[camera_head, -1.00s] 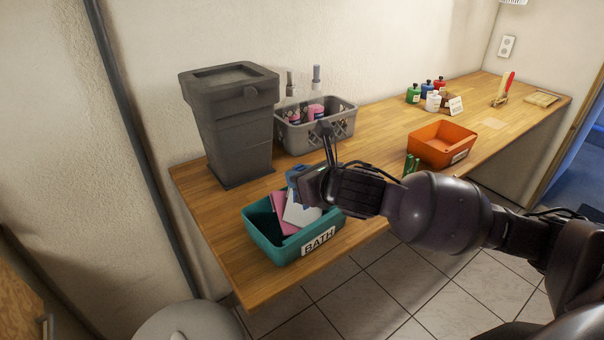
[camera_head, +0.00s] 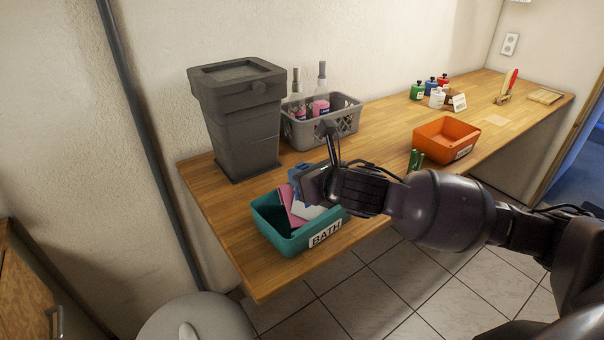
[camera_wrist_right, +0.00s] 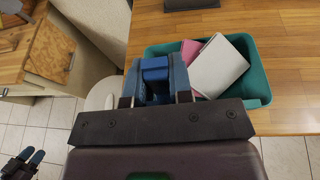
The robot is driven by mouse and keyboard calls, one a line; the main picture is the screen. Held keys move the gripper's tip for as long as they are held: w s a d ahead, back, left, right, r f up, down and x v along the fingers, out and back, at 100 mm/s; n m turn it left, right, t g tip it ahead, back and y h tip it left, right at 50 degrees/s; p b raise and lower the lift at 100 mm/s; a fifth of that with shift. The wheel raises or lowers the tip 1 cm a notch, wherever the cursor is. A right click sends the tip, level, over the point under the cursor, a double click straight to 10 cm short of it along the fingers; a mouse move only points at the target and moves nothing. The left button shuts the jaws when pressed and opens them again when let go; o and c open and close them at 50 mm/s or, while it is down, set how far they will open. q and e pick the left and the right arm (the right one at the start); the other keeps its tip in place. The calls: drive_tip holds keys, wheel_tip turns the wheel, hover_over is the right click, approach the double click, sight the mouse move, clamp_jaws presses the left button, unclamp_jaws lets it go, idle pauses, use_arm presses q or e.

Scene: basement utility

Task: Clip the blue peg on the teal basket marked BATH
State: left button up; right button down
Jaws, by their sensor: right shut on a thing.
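The teal basket (camera_head: 272,231) marked BATH sits near the table's front left edge. Its white label (camera_head: 325,235) faces the front. Pink and white folded items (camera_wrist_right: 218,66) lie in it. My right gripper (camera_wrist_right: 156,88) is shut on the blue peg (camera_wrist_right: 155,68), which shows between its fingers in the right wrist view. In the head view the gripper (camera_head: 310,184) is over the basket's back right part and hides some of it. Whether the peg touches the rim cannot be told. A dark, blue-tipped part, seemingly my left gripper (camera_wrist_right: 31,155), shows at the wrist view's lower left.
A tall grey bin (camera_head: 238,120) and a grey crate (camera_head: 345,121) with bottles stand behind the basket. An orange basket (camera_head: 440,129) and green pegs (camera_head: 415,160) are to the right. Small bottles (camera_head: 431,87) stand farther back. Bare table lies left of the teal basket.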

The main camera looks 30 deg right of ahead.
drive_tip(key=shift+f+b, duration=0.3)
drive_tip(key=shift+f, duration=0.45)
drive_tip(key=shift+f+b, duration=0.45)
drive_tip(key=shift+f, duration=0.55)
drive_tip(key=shift+f+b, duration=0.45)
drive_tip(key=shift+f, duration=0.55)
use_arm(q)
drive_tip(key=shift+w+f+b, duration=0.4)
drive_tip(key=shift+f+b, duration=0.15)
drive_tip(key=shift+f, duration=0.1)
drive_tip(key=shift+w+f+b, duration=0.35)
drive_tip(key=shift+f+b, duration=0.15)
drive_tip(key=shift+f, duration=0.1)
use_arm(e)
drive_tip(key=shift+f, duration=2.5)
drive_tip(key=c, duration=0.9)
unclamp_jaws()
drive_tip(key=shift+c, duration=0.2)
